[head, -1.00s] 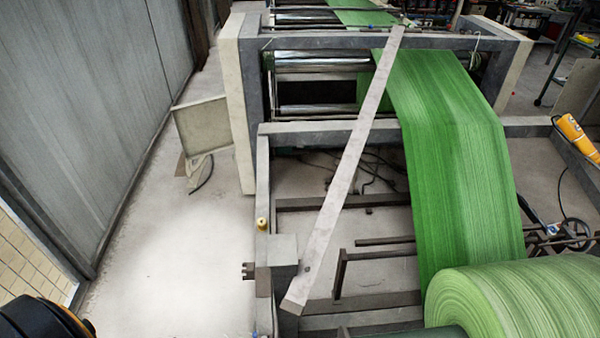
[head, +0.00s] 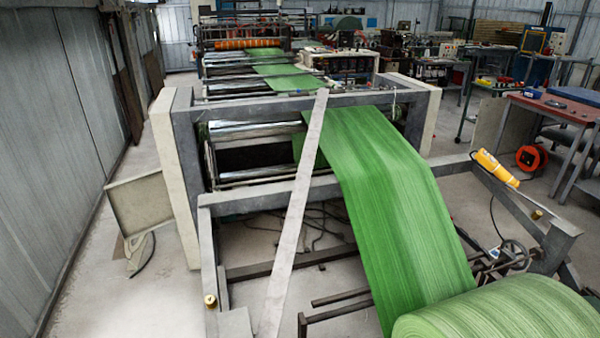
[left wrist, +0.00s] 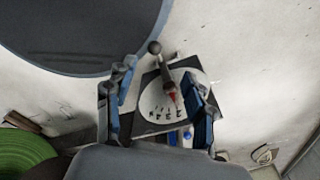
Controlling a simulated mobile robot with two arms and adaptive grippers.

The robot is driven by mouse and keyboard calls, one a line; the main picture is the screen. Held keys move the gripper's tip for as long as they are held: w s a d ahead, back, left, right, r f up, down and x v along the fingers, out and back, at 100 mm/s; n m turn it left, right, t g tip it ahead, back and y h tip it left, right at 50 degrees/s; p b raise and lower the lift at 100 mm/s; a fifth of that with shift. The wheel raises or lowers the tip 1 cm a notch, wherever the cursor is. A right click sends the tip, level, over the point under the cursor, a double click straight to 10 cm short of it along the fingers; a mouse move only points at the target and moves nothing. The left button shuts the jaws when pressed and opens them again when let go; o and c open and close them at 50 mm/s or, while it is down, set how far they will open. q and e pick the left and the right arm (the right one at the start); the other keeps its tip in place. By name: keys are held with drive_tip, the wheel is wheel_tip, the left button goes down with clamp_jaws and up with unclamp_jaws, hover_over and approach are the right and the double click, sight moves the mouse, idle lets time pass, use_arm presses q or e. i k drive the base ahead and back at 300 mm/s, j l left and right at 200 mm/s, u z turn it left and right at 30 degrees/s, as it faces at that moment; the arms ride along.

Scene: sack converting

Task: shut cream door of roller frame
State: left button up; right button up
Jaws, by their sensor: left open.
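The cream door (head: 140,205) stands out to the left from the cream side post (head: 172,180) of the roller frame in the head view. It looks swung open, a flat panel with a darker edge. Its hinge line is not clear. My left gripper (left wrist: 160,75) shows only in the left wrist view, its two blue-lined fingers apart and nothing held between them. Behind the fingers is a pale round plate (left wrist: 150,103) on a dark square, with a ball-ended lever (left wrist: 155,48) and a red mark. The door is not recognisable in the wrist view. My right gripper is not in view.
A green web (head: 385,190) runs from a large green roll (head: 500,315) up over the roller frame. A long grey bar (head: 298,210) slants across the frame. Cables (head: 145,255) hang below the door. Free floor (head: 120,295) lies between the frame and the left wall (head: 45,150).

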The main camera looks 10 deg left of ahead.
sight(141, 204)
drive_tip(key=k+j, duration=0.15)
drive_tip(key=j, duration=0.15)
drive_tip(key=k+j, duration=0.15)
drive_tip(key=j, duration=0.2)
drive_tip(key=k+j, duration=0.35)
drive_tip(key=j, duration=1)
drive_tip(key=i+j, duration=0.15)
drive_tip(key=j, duration=0.65)
drive_tip(key=i+j, duration=1.45)
drive_tip(key=j+z, duration=0.05)
